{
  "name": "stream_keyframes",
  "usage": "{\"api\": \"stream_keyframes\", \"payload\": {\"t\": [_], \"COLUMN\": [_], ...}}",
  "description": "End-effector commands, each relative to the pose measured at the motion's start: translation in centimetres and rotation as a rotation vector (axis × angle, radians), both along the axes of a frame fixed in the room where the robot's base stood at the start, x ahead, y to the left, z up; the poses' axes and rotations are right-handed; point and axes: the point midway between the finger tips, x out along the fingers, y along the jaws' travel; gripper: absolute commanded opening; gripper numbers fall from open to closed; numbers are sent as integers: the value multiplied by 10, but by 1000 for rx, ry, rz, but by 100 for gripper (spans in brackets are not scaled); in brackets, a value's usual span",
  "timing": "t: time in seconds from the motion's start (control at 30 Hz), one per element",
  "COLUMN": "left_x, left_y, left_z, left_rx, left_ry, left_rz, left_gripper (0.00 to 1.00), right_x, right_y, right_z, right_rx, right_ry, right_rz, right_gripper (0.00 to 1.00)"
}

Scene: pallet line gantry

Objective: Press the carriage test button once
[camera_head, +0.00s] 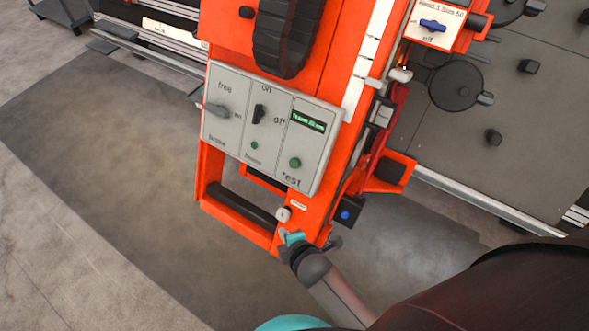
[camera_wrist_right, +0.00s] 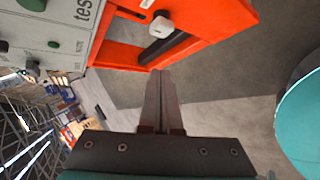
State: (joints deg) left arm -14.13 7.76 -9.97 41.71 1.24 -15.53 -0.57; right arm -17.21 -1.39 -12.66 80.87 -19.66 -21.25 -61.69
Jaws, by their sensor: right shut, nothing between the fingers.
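The grey control panel (camera_head: 222,140) sits on the orange carriage (camera_head: 325,30). Its green test button (camera_head: 295,162) is at the lower right, above the word "test". A smaller green button (camera_head: 254,145) is to its left, above the word "home". My right gripper (camera_head: 292,238) is at the carriage's lower end, below the panel and apart from the test button. In the right wrist view its fingers (camera_wrist_right: 160,75) are together and empty, pointing toward the orange frame. The panel's "test" label is at the top left there. My left gripper is not in view.
A white knob (camera_head: 283,214) on the orange frame (camera_head: 235,208) is close to my right gripper. The panel also carries a black on/off switch (camera_head: 259,114) and a grey lever (camera_head: 212,109). A blue button (camera_head: 345,215) is to the right. Open floor is at the left.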

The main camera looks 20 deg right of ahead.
Motion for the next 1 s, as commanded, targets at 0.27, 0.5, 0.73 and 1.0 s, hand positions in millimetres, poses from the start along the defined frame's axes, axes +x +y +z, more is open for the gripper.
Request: {"api": "stream_keyframes", "payload": {"t": [0.27, 0.5, 0.73, 1.0], "left_x": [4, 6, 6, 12], "left_y": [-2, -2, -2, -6], "left_z": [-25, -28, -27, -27], "left_rx": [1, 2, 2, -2], "left_ry": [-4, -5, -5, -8], "left_rz": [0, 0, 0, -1], "left_gripper": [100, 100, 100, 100], "right_x": [59, 69, 70, 73], "right_y": [2, -4, -4, -7], "right_z": [99, 133, 135, 131], "right_rx": [-408, -555, -558, -558], "right_ry": [-283, -348, -350, -351], "right_rz": [259, 312, 314, 314], "right_gripper": [0, 0, 0, 0]}}
